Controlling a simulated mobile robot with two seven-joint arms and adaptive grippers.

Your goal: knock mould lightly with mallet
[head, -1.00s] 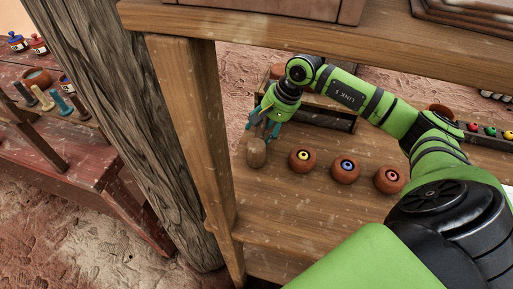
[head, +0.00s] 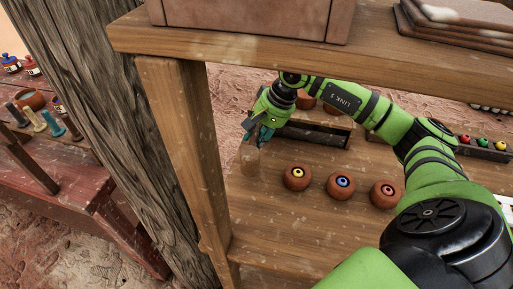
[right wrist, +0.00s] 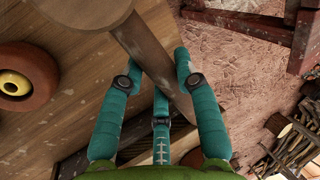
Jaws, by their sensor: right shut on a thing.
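My right gripper (head: 260,134) has teal fingers and points down over the lower shelf, left of the row of small pots. It is shut on the wooden mallet (head: 251,156), whose blunt pale end hangs below the fingers. In the right wrist view the mallet's handle (right wrist: 148,48) runs between the teal fingers (right wrist: 160,95), and its thick end reaches the top left. A clay-coloured box (head: 255,22) stands on the upper board; I cannot tell surely whether it is the mould. My left gripper is not in view.
The upper board (head: 330,60) and its post (head: 187,150) stand close to my right arm. Several round pots (head: 297,177) with coloured centres stand on the lower shelf (head: 290,225). A dark tray (head: 315,133) lies behind the gripper. A red bench (head: 85,180) is at left.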

